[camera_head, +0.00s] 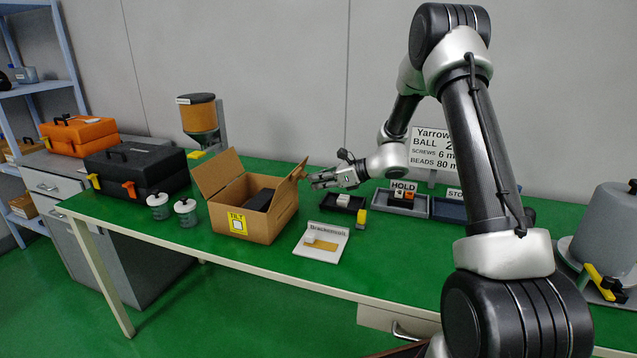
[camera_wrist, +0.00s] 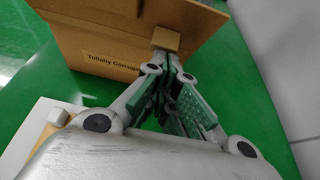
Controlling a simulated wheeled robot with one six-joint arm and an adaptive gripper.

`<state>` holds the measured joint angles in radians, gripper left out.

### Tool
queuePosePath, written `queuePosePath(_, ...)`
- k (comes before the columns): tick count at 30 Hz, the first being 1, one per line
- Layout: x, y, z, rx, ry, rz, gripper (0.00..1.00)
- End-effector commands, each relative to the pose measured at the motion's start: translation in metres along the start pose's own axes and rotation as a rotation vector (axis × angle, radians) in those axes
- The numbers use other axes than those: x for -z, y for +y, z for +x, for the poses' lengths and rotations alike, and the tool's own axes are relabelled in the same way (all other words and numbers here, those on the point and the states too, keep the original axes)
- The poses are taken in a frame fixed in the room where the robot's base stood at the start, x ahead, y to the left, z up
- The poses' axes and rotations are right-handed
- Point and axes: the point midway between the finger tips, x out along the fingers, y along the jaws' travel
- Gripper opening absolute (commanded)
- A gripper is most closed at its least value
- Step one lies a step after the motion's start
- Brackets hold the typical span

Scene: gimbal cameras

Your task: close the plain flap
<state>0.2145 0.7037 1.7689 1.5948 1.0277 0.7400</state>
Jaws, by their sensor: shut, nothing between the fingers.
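A brown cardboard box (camera_head: 247,224) stands on the green table with a yellow label on its front. One large plain flap (camera_head: 217,172) stands up and leans outward on its left. A narrower flap (camera_head: 298,172) is raised on its right side, seen nearly edge-on. A dark object (camera_head: 259,199) lies inside. My gripper (camera_head: 312,180) is shut and empty, just right of the right flap. In the wrist view the gripper (camera_wrist: 172,68) is close to a small tan tab (camera_wrist: 166,37) by the box's printed side wall (camera_wrist: 110,55); I cannot tell whether they touch.
A white board (camera_head: 320,243) lies right of the box, with a small black tray (camera_head: 342,204) behind it. Two jars (camera_head: 186,211) and a black toolbox (camera_head: 136,168) stand on the left. A hopper (camera_head: 200,118) stands behind. The HOLD tray (camera_head: 401,200) is right.

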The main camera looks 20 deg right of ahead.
Motion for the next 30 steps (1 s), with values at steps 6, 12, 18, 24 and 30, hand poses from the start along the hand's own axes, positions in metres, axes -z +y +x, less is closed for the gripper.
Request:
queuePosePath(6,-0.005,0.0,0.0,0.0,0.042,-0.002,0.0)
queuePosePath(12,-0.007,0.0,0.0,0.0,0.07,-0.001,0.0)
queuePosePath(18,-0.011,0.0,0.0,-0.001,0.106,-0.003,0.0)
queuePosePath(24,-0.02,0.001,0.001,-0.001,0.188,-0.007,0.0)
queuePosePath(30,-0.035,0.001,0.005,-0.002,0.346,-0.011,0.0)
